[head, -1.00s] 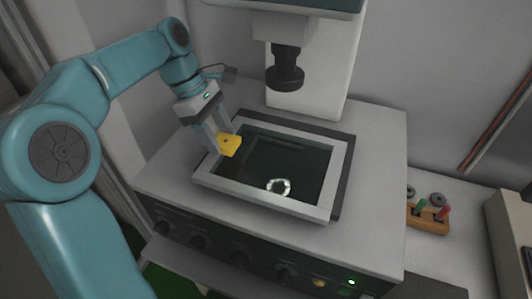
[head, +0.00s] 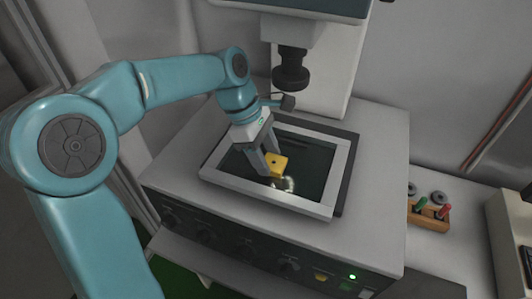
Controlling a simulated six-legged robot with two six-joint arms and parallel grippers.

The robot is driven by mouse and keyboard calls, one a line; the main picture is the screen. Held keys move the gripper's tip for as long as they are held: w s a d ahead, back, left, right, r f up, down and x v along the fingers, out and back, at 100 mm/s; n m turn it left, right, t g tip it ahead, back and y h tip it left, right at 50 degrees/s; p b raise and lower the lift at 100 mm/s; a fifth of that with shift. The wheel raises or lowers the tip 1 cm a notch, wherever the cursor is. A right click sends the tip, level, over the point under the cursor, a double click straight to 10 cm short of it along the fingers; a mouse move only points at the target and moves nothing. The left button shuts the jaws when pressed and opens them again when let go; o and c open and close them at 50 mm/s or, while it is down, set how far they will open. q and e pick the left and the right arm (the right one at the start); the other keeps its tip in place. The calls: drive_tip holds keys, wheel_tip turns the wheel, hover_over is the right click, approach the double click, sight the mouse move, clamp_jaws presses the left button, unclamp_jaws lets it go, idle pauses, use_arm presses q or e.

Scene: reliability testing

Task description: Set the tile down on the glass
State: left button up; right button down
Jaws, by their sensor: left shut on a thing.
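The yellow tile (head: 276,165) has a small dark mark on its face. My left gripper (head: 270,164) is shut on it and holds it over the dark glass (head: 312,164) in the light frame of the machine. The tile is near the middle of the glass; I cannot tell whether it touches it. A bright ring of light (head: 289,184) shows on the glass just below the tile, partly hidden by it. My right gripper is not in view.
A dark lens (head: 291,72) hangs from the machine's column above the back of the glass. The pale frame (head: 270,198) borders the glass. A wooden holder (head: 428,217) with red and green handles stands at the right. The machine top right of the frame is clear.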

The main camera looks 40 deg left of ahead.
use_arm(q)
drive_tip(key=o, duration=1)
drive_tip(key=shift+s, duration=0.2)
drive_tip(key=shift+o, duration=0.2)
drive_tip(key=shift+w+f, duration=0.1)
drive_tip(key=shift+w, duration=0.05)
drive_tip(key=shift+a+r, duration=0.15)
drive_tip(key=shift+r, duration=0.35)
drive_tip(key=v, duration=0.3)
drive_tip(key=shift+a+r, duration=0.15)
drive_tip(key=shift+r, duration=0.2)
drive_tip(key=s+a+b, duration=0.1)
drive_tip(key=s+a, duration=0.2)
drive_tip(key=a, duration=0.9)
drive_tip(key=shift+r, duration=0.2)
drive_tip(key=shift+d, duration=0.1)
